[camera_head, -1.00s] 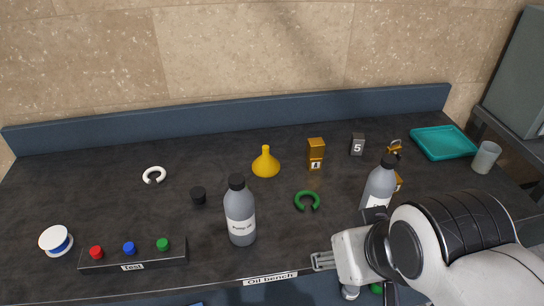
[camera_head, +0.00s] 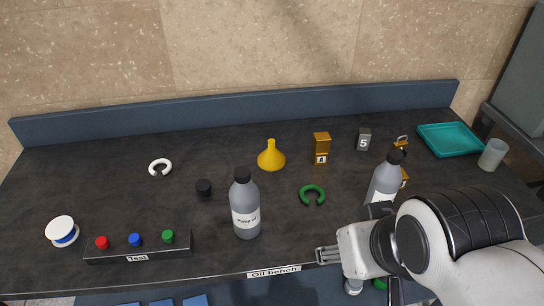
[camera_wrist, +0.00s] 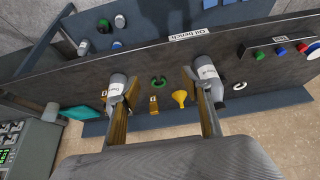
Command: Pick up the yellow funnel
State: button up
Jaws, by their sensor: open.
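The yellow funnel (camera_head: 271,158) stands on the dark bench top, wide end down and spout up, near the back middle. It also shows in the wrist view (camera_wrist: 179,97), between my two fingers and closer to the right one. My gripper (camera_head: 327,254) is at the bench's front edge in the head view, well in front of the funnel and to its right. In the wrist view my gripper (camera_wrist: 162,78) has its fingers wide apart, with nothing held between them.
A grey bottle (camera_head: 245,208) stands front left of the funnel; another bottle (camera_head: 384,180) is beside my arm. A green open ring (camera_head: 312,194) and an orange block (camera_head: 321,147) lie near the funnel. A teal tray (camera_head: 450,139) sits at the back right.

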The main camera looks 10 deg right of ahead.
jog(key=c, duration=0.4)
jog(key=shift+w, duration=0.15)
jog(key=w+f+n+t, duration=0.1)
jog(key=w+f+t, duration=0.2)
jog(key=w, duration=1.3)
jog(key=w+f+n+t, duration=0.1)
jog(key=w+f+t, duration=0.2)
jog(key=w, duration=1.4)
jog(key=t+y, duration=0.1)
jog(key=y, duration=0.1)
send_near(271, 151)
jog(key=w+d+r, duration=0.1)
jog(key=w+r, duration=0.1)
jog(key=shift+w+a+f+n+t+y, duration=0.15)
jog(key=shift+w+f+n+t+y, duration=0.15)
jog(key=shift+w+f+y, duration=0.35)
